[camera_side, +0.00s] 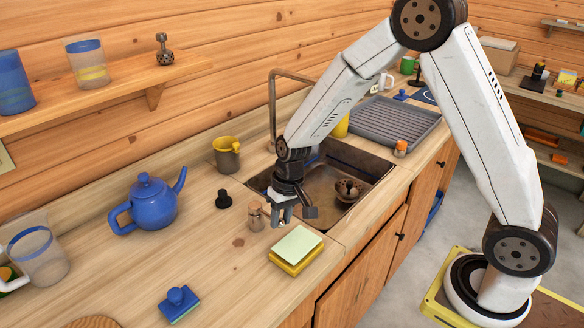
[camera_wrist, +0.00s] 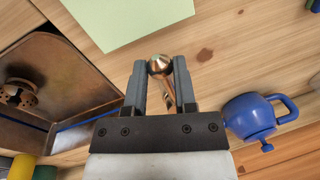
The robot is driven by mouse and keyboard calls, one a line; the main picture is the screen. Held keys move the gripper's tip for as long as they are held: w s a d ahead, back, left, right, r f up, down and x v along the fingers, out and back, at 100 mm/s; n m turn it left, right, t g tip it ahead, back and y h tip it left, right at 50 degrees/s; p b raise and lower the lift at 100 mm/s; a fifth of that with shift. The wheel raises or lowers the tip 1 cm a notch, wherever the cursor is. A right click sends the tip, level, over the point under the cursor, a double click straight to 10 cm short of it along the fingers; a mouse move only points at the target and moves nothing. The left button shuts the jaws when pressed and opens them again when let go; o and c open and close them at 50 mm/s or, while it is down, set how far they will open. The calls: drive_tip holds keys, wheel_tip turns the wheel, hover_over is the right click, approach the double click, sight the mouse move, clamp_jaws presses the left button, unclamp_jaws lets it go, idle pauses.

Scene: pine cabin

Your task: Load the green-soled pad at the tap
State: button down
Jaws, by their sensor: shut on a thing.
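A blue-handled pad with a green sole (camera_side: 178,303) lies on the counter at the front left, well apart from my gripper. My gripper (camera_side: 283,218) is low over the counter at the sink's near left corner. In the wrist view its fingers (camera_wrist: 160,72) are shut on a copper-coloured ball-topped knob (camera_wrist: 160,64). The knob's stem runs back between the fingers. In the side view a small copper-coloured fitting (camera_side: 256,218) stands just left of the fingers. The tap's tall bent spout (camera_side: 272,105) rises behind the sink (camera_side: 325,175), partly hidden by my arm.
A yellow block with a pale green top (camera_side: 297,247) lies close in front of my gripper. A grey drying rack (camera_side: 395,125) lies beyond the sink. The front middle counter is clear.

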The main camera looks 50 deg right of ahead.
drive_tip(key=shift+w+a+m+t, duration=0.1)
drive_tip(key=shift+a+m+t, duration=0.2)
drive_tip(key=shift+a+m, duration=1)
drive_tip(key=shift+d, duration=0.2)
drive_tip(key=shift+c, duration=2.1)
unclamp_jaws()
drive_tip(key=shift+r, duration=0.1)
drive_tip(key=shift+v, duration=3.9)
drive_tip(key=o, duration=0.4)
